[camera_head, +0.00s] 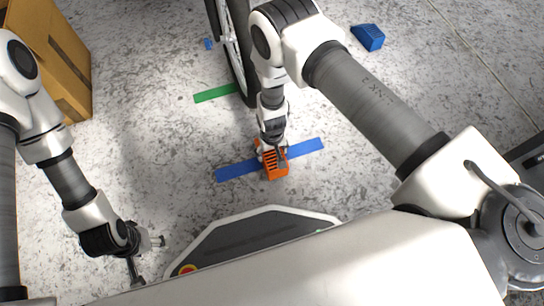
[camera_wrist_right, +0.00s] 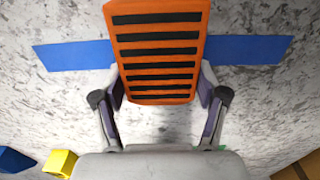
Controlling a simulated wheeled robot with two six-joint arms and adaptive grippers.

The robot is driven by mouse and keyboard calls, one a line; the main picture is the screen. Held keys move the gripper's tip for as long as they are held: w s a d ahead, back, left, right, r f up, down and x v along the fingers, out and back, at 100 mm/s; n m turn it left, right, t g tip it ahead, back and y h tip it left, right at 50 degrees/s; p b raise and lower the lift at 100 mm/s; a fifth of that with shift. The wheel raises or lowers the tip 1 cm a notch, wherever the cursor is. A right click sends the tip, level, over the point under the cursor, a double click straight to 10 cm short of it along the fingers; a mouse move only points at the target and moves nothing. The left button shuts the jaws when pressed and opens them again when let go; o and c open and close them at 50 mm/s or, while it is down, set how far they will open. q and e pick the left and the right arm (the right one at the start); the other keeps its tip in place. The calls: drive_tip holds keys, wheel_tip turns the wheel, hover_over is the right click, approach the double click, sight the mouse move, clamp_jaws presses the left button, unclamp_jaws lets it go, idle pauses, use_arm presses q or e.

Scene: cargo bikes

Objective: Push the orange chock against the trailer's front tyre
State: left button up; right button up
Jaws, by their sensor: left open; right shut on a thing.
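The orange chock (camera_head: 276,168) with dark slots sits on the floor at the blue tape strip (camera_head: 236,170). My right gripper (camera_head: 270,150) is shut on it. In the right wrist view the chock (camera_wrist_right: 158,50) fills the upper middle, with the fingers of my right gripper (camera_wrist_right: 160,92) on both its sides. The tyre (camera_head: 243,85) stands at the top middle in the head view, apart from the chock, partly hidden by my right arm. My left gripper (camera_head: 152,242) is open and empty at the lower left, away from the chock.
A green tape strip (camera_head: 217,92) lies beside the tyre. A blue block (camera_head: 368,37) lies at the upper right and a small blue piece (camera_head: 208,44) left of the tyre. A cardboard box (camera_head: 55,55) stands at the upper left. Speckled floor between chock and tyre looks clear.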

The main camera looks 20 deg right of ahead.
sight(272, 151)
wheel_tip(272, 151, down, 2)
drive_tip(key=shift+f+b, duration=0.1)
drive_tip(key=shift+b, duration=0.3)
drive_tip(key=shift+r, duration=0.25)
drive_tip(key=shift+f, duration=0.2)
drive_tip(key=o, duration=1.6)
use_arm(q)
drive_tip(key=shift+f, duration=0.95)
use_arm(e)
drive_tip(key=shift+o, duration=0.2)
use_arm(q)
wheel_tip(272, 151, up, 12)
drive_tip(key=p, duration=1.2)
use_arm(e)
wheel_tip(272, 151, up, 12)
drive_tip(key=shift+r, duration=0.2)
use_arm(q)
drive_tip(key=shift+s+f, duration=0.1)
drive_tip(key=shift+f, duration=0.05)
use_arm(e)
drive_tip(key=shift+s+d, duration=0.1)
